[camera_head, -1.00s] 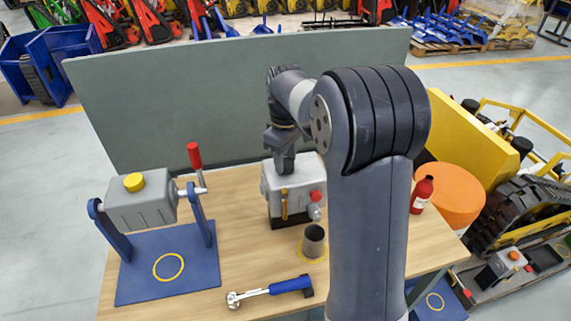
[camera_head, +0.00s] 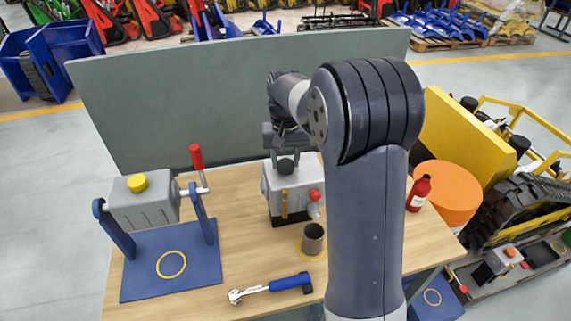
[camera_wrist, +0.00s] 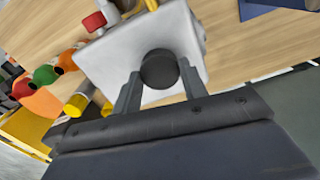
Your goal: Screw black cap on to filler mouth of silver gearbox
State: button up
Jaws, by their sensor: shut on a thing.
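The silver gearbox (camera_head: 295,203) stands on the wooden bench, with a red plug and a yellow strip on its front. It also fills the upper middle of the wrist view (camera_wrist: 110,62). The black cap (camera_head: 286,167) is at the top of this gearbox, between my fingers; it shows as a dark round disc in the wrist view (camera_wrist: 159,70). My gripper (camera_head: 285,162) points down over the gearbox and is shut on the cap, one finger on each side. The filler mouth is hidden under the cap, so I cannot tell how it is seated.
A grey cup (camera_head: 312,240) and a blue-handled wrench (camera_head: 285,285) lie in front of the gearbox. At left, a blue stand (camera_head: 140,280) holds another grey housing with a yellow cap (camera_head: 137,183) and red-handled crank. A red bottle (camera_head: 419,193) is at right. A grey panel (camera_head: 200,100) stands behind.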

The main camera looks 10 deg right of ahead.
jog(key=m+p, duration=0.1)
jog(key=m, duration=0.3)
jog(key=shift+r+m, duration=0.1)
jog(key=shift+m, duration=0.2)
jog(key=m, duration=0.5)
jog(key=shift+p, duration=0.35)
jog(key=o, duration=0.9)
